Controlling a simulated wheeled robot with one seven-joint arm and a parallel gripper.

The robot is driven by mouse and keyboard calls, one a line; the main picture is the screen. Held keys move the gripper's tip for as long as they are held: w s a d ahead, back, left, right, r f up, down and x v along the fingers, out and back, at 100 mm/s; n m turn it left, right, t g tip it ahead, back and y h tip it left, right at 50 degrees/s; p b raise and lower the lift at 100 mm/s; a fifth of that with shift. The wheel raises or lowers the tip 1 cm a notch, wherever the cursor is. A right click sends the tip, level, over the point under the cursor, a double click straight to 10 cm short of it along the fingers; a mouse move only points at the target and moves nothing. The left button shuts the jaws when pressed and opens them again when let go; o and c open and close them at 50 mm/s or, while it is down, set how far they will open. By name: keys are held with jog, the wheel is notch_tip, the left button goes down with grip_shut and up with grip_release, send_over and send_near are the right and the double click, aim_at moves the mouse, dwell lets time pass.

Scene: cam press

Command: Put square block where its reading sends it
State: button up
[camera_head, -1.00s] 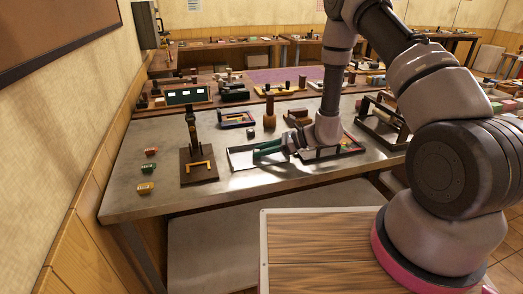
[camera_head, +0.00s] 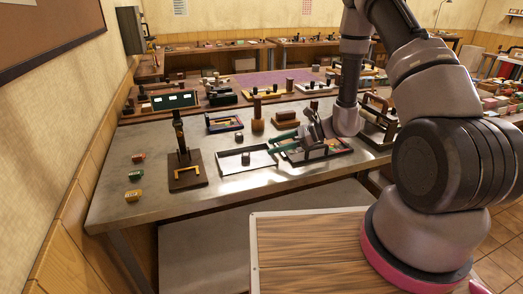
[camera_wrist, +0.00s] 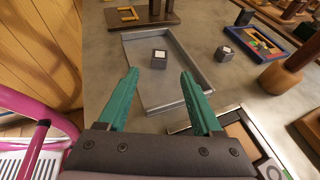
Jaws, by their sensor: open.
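Two small dark grey blocks with pale tops are in view. One block (camera_head: 246,157) sits in a shallow grey tray (camera_head: 229,170); the wrist view also shows this block (camera_wrist: 159,60) and tray (camera_wrist: 190,46). The other block (camera_head: 237,138) stands on the bare table behind the tray, and in the wrist view this block (camera_wrist: 224,54) is right of the tray. I cannot read either top. My gripper (camera_head: 277,142), with green fingers, is open and empty, right of the tray. In the wrist view my gripper (camera_wrist: 159,73) points toward the tray, apart from both blocks. A dark press (camera_head: 184,157) with a yellow bracket stands left of the tray.
Small red (camera_head: 138,158), green (camera_head: 135,176) and yellow (camera_head: 133,195) containers stand at the table's left. A green board (camera_head: 174,101) with pale cards stands behind. A blue-edged tray (camera_head: 223,122) and a brown post (camera_head: 258,117) stand behind the blocks. The front left table is clear.

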jog(key=shift+v, duration=1.2)
jog(key=s+d+r+n+g+h, duration=0.1)
jog(key=s+r+n+h, duration=0.2)
jog(key=r, duration=0.6)
jog(key=s+r+n+g, duration=0.1)
jog(key=s+r+n, duration=0.3)
jog(key=r, duration=0.6)
jog(key=s+d+r+n+t+h, duration=0.3)
jog(key=s+d+r, duration=0.3)
jog(key=r, duration=0.2)
jog(key=s+d+r+n+t+h, duration=0.4)
jog(key=s+d+r+n+h, duration=0.1)
jog(key=r, duration=0.4)
jog(key=shift+s+d+r+t, duration=0.35)
jog(key=shift+s+d, duration=0.15)
jog(key=shift+s, duration=0.2)
